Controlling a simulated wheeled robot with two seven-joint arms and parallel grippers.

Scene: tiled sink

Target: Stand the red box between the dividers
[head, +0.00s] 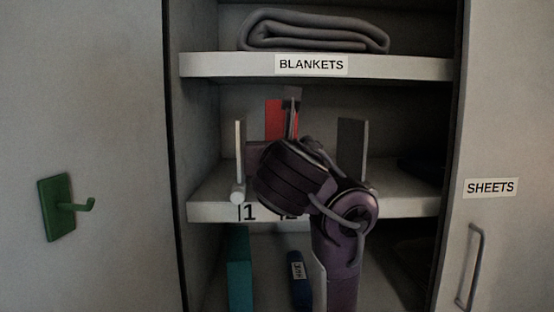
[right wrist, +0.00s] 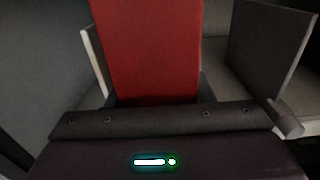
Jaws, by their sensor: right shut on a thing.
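The red box (head: 274,118) is upright above the middle shelf, between a left divider (head: 240,150) and a right divider (head: 351,148). My right gripper (head: 290,108) is shut on it, and my wrist hides its lower part. In the right wrist view the red box (right wrist: 146,45) rises from the gripper, with the left divider (right wrist: 93,62) and the right divider (right wrist: 268,48) apart from it on either side. I cannot tell whether its bottom touches the shelf. My left gripper is not in view.
The middle shelf (head: 405,207) carries number labels, partly hidden by my arm. A folded blanket (head: 315,32) lies on the upper shelf (head: 400,68). Teal (head: 239,270) and blue (head: 300,285) items stand below. A green hook (head: 58,208) is at left; a door handle (head: 472,265) is at right.

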